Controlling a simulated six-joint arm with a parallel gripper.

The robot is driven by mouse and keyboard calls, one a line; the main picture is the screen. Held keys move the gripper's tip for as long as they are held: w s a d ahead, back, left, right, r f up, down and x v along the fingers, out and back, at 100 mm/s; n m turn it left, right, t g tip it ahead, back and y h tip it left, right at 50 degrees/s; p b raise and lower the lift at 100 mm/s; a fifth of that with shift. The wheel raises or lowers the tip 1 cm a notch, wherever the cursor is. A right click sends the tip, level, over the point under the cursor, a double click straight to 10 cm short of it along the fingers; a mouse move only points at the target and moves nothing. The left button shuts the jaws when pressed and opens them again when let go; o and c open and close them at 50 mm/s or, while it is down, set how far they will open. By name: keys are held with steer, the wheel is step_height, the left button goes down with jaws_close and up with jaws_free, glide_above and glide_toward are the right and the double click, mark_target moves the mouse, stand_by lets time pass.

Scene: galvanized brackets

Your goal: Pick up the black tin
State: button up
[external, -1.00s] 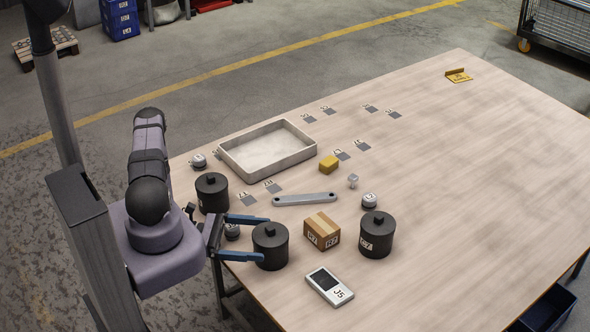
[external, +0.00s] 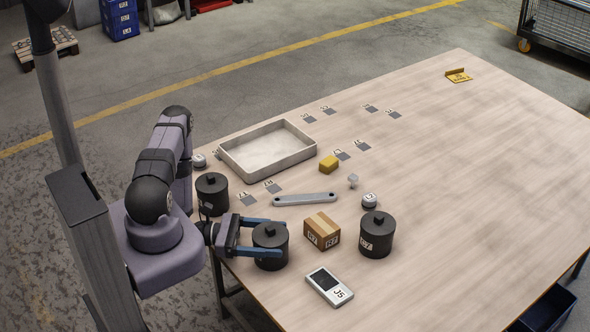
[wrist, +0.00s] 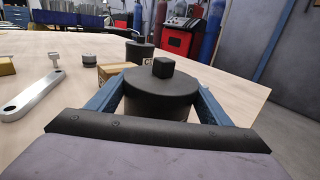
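Three lidded black tins with knobs stand on the table. My gripper (external: 265,240) is at the front black tin (external: 270,238), with one blue finger on its far side and one on its near side. In the wrist view this tin (wrist: 160,92) sits upright between the fingers (wrist: 161,88), which appear to press on both its sides. It still seems to rest on the table. A second black tin (external: 212,190) stands behind, near my arm, and a third (external: 376,236) with a white label stands to the right.
A labelled cardboard box (external: 322,232) stands just right of the held tin. A white device (external: 330,286) lies in front. A grey wrench-like bar (external: 305,199), a yellow block (external: 329,164) and a shallow tray (external: 225,160) lie farther back. The table's right side is mostly clear.

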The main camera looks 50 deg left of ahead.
steer(key=shift+c, duration=1.3)
steer(key=shift+r, duration=0.2)
step_height(320, 180, up, 10)
steer(key=p, duration=0.8)
steer(key=shift+f+p, duration=0.15)
steer(key=shift+p, duration=0.15)
